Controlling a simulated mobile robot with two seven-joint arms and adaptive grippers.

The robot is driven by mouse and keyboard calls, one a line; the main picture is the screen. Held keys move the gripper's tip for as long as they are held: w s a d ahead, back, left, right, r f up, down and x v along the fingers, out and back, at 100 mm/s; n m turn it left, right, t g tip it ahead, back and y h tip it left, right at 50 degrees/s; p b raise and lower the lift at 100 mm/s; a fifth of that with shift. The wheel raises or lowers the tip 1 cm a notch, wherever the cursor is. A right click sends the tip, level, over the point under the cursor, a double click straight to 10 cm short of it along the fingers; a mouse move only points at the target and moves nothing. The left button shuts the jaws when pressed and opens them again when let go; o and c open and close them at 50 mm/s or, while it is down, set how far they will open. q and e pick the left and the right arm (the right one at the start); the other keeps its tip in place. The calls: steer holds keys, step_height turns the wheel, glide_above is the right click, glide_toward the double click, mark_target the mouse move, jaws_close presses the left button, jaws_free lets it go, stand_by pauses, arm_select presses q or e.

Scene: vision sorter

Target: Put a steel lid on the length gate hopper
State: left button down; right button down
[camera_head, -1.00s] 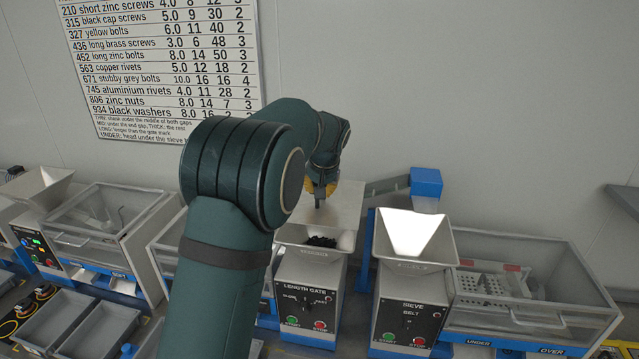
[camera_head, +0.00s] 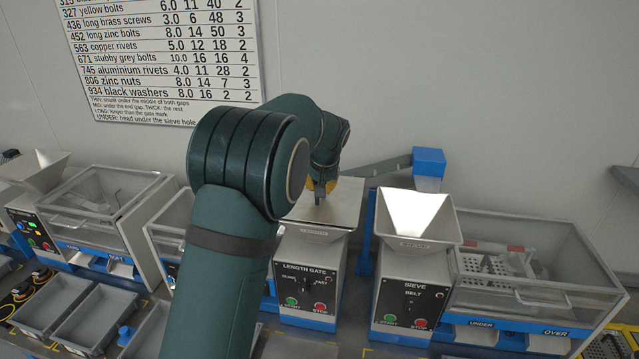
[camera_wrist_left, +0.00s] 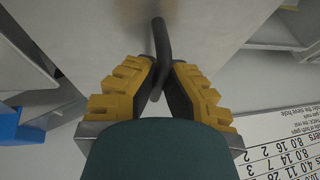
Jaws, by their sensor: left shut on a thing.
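The steel lid (camera_head: 341,205) is a flat grey plate lying over the top of the length gate hopper (camera_head: 318,235). The hopper's opening and contents are hidden under it. Whether the lid rests fully on the rim, I cannot tell. My left gripper (camera_head: 319,195) is above the plate, partly behind my arm. In the left wrist view, my left gripper (camera_wrist_left: 160,88) is shut on the dark bar handle (camera_wrist_left: 161,42) of the lid, and the plate (camera_wrist_left: 95,40) fills the top. My right gripper is not in view.
The open sieve hopper (camera_head: 415,215) stands just right, with a clear-topped bin (camera_head: 535,250) beyond it. A chute with a blue block (camera_head: 428,160) is behind. Another machine (camera_head: 100,210) and grey trays (camera_head: 90,320) are at left. A printed chart (camera_head: 165,60) hangs on the wall.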

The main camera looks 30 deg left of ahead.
arm_select(q)
steer(key=shift+s+f, duration=0.1)
steer(key=shift+f, duration=0.15)
stand_by(0.6)
steer(key=c, duration=1.1)
jaws_free()
steer(key=shift+o, duration=0.2)
steer(key=v, duration=1.2)
steer(key=shift+s+d, duration=0.1)
